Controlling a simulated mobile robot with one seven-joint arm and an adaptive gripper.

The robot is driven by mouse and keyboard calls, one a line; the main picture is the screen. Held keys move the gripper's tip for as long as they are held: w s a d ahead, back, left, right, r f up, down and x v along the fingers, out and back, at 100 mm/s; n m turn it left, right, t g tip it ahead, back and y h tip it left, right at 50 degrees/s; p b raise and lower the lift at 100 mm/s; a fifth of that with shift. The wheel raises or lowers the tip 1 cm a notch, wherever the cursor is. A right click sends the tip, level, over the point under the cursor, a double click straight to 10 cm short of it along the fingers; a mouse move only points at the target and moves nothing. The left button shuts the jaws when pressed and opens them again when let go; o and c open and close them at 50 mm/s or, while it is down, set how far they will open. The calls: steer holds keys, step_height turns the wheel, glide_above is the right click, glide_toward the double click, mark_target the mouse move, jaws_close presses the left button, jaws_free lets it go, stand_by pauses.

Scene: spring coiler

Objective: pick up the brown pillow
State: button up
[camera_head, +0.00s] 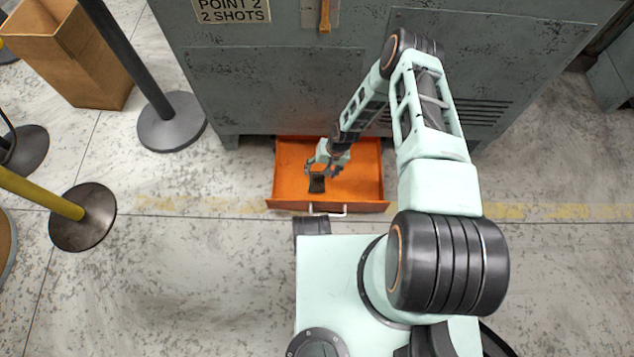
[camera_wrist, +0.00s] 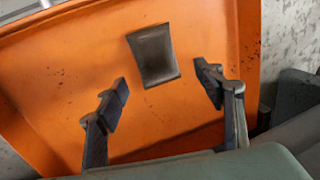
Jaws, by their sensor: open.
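The brown pillow (camera_wrist: 153,55) is a small, dark brown, roughly square pad lying flat on the floor of an orange drawer (camera_wrist: 60,75). In the head view the pillow (camera_head: 317,184) sits near the middle of the open drawer (camera_head: 362,182). My gripper (camera_head: 314,171) reaches down over the drawer, close to the pillow. In the wrist view my gripper (camera_wrist: 164,88) is open and empty, with its two dark fingertips apart. The pillow lies just beyond the gap between the fingertips, with its upper part farther away. I cannot tell the exact height between the fingers and pillow.
The drawer's walls and front handle (camera_head: 328,213) surround the space. A grey metal cabinet (camera_head: 260,75) stands behind it. A cardboard box (camera_head: 75,55) and barrier posts with round bases (camera_head: 172,122) stand at the left. The floor right of the drawer is clear.

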mark_target(318, 177)
steer(key=b+x, duration=0.2)
steer(key=x, duration=0.3)
steer(key=shift+d, duration=0.15)
steer(key=c, duration=1.3)
steer(key=shift+r, duration=0.1)
